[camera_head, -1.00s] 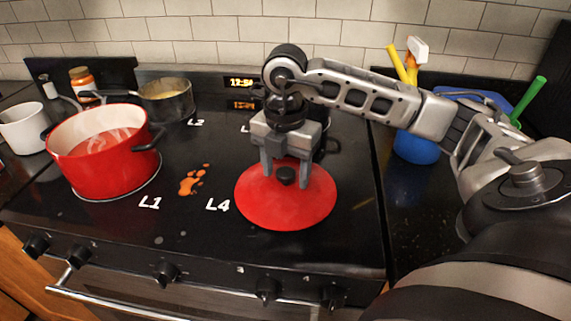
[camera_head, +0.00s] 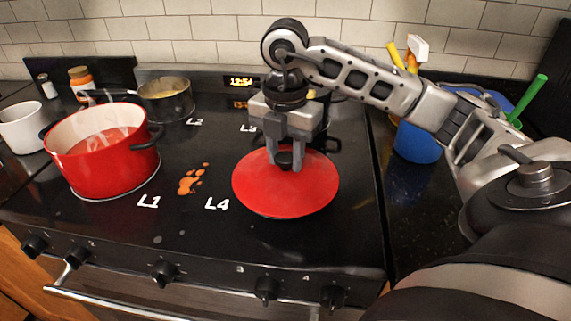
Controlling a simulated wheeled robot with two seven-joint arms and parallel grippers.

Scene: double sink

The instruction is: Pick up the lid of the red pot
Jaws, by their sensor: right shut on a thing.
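The red lid (camera_head: 287,192) is at the stove's right front burner, beside the label L4. It looks slightly tilted, and I cannot tell whether it still touches the stovetop. My right gripper (camera_head: 285,165) comes down from above and is shut on the lid's small black knob, which is mostly hidden between the fingers. The open red pot (camera_head: 105,165) stands at L1 on the left, with reddish, steaming contents. My left gripper is not in view.
A saucepan (camera_head: 166,100) stands at L2, and a dark pot is partly hidden behind my gripper. A white mug (camera_head: 22,127) and an orange-labelled jar (camera_head: 82,82) are at left. A blue utensil holder (camera_head: 416,143) stands at right. Orange sauce (camera_head: 192,180) stains the stovetop between the red pot and lid.

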